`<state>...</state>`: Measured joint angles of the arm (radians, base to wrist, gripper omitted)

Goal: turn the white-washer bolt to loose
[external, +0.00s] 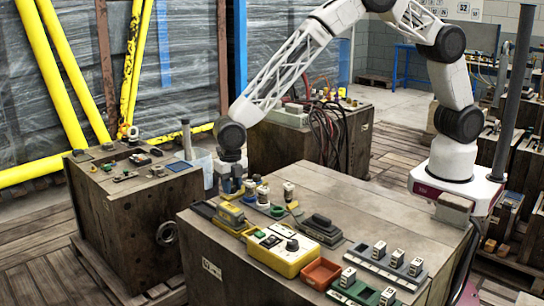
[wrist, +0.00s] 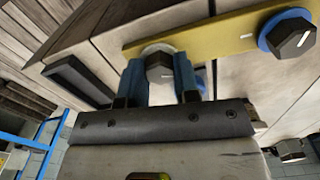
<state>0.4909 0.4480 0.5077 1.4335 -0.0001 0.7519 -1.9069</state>
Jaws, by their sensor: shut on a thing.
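The white-washer bolt (wrist: 159,66) is a grey hex head on a yellow bar (wrist: 215,36), with a pale washer edge showing behind it in the wrist view. My gripper (wrist: 161,78) has its two blue fingers on either side of this head and is shut on it. In the external view my gripper (external: 231,186) points down at the back left of the near wooden crate, and the bolt cannot be made out there. A dark hex bolt (wrist: 295,40) on a blue washer, with a white mark line, sits at the bar's right end.
Another hex bolt (wrist: 289,150) shows at the wrist view's lower right. A second crate (external: 135,215) stands left.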

